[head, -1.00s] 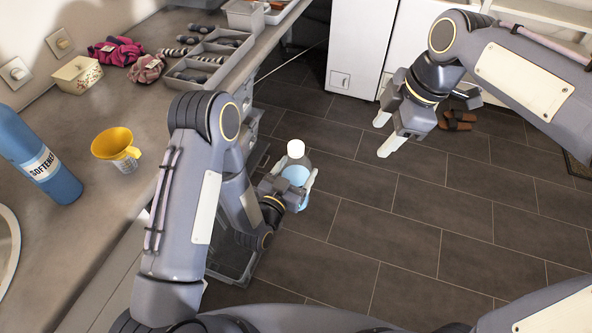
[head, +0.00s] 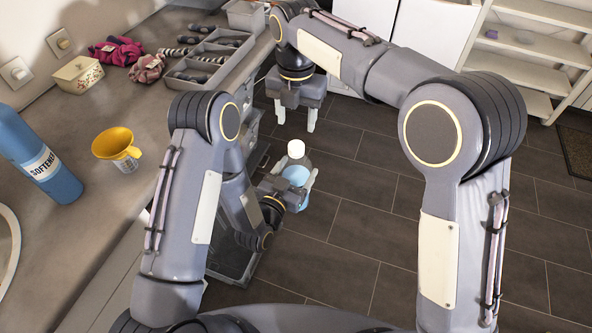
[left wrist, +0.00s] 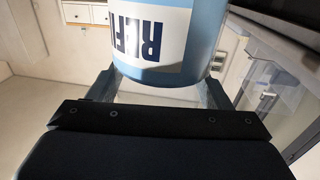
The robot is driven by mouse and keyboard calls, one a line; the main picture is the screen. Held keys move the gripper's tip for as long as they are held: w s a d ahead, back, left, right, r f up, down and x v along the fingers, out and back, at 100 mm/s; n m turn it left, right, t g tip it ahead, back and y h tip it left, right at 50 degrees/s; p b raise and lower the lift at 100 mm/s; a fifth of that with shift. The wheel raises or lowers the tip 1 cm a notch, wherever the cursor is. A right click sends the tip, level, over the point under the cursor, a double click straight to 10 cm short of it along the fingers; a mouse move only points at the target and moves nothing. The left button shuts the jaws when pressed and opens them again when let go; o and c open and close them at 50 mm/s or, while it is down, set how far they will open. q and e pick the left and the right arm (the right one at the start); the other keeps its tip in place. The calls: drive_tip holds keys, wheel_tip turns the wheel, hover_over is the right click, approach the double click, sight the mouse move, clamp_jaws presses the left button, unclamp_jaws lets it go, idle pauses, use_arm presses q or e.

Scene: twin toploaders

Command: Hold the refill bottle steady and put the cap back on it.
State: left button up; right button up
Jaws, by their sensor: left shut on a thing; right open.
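My left gripper (head: 291,187) is shut on the bottle's body, with one finger on each side. In the left wrist view the bottle (left wrist: 205,35) shows its blue body and part of a white label with dark letters between the fingers. My right gripper (head: 296,119) is open and empty, fingers pointing down, just above and behind the cap in the picture, apart from it.
Dark tiled floor (head: 360,215) is open to the right. White shelves (head: 535,50) stand at the back right.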

sight(296, 145)
drive_tip(key=shift+f, duration=4)
